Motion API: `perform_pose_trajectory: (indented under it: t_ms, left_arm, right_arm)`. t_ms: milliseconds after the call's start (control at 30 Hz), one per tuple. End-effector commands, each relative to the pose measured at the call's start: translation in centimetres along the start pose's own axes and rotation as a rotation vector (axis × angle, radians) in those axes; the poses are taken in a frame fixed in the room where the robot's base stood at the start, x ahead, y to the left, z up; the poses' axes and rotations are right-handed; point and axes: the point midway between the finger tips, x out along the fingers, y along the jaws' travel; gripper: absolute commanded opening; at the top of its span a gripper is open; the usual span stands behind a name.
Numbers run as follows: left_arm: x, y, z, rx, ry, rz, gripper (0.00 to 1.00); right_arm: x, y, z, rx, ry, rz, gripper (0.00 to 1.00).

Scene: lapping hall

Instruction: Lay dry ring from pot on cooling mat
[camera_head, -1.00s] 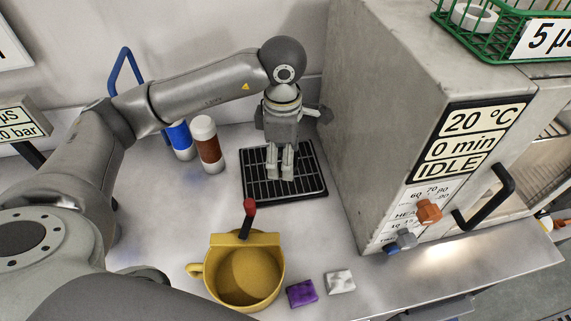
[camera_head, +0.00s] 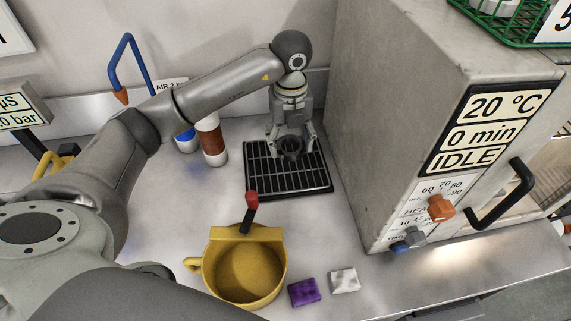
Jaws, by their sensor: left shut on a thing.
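My left gripper (camera_head: 290,147) is over the far part of the black gridded cooling mat (camera_head: 258,183). It points down, with its two fingers on either side of a dark round ring (camera_head: 291,149), and is shut on it. I cannot tell whether the ring touches the mat. The yellow pot (camera_head: 245,268) stands in front of the mat, with a side handle and a red-tipped black lever at its back rim. I see no ring inside the pot. My right gripper is not in view.
A large grey oven (camera_head: 390,110) reading IDLE stands close to the right of the mat. A brown-and-white bottle (camera_head: 212,140) and a blue one (camera_head: 186,139) stand left of it. A purple block (camera_head: 304,291) and a white block (camera_head: 344,280) lie right of the pot.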

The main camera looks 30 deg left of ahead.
Motion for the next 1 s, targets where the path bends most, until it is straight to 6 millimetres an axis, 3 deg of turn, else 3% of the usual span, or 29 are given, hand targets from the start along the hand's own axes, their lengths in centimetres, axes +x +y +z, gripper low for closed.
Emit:
perform_pose_trajectory:
  t_ms: [200,400,533,733,1000]
  left_arm:
    - [2.4,0.0,1.0,-0.36,0.004,0.003,0.31]
    - [3.3,0.0,1.5,-0.534,0.002,0.006,0.31]
    - [4.7,0.1,1.5,-0.569,0.004,0.011,0.31]
    - [8.3,0.1,1.4,-0.569,0.004,0.011,0.31]
    - [10.7,0.1,1.5,-0.568,0.003,0.01,0.31]
  right_arm:
    - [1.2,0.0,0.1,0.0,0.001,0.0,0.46]
    - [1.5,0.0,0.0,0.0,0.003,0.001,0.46]
    - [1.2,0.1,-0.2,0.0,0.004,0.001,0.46]
    - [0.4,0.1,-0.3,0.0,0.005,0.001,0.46]
    - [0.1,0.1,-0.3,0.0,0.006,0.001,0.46]
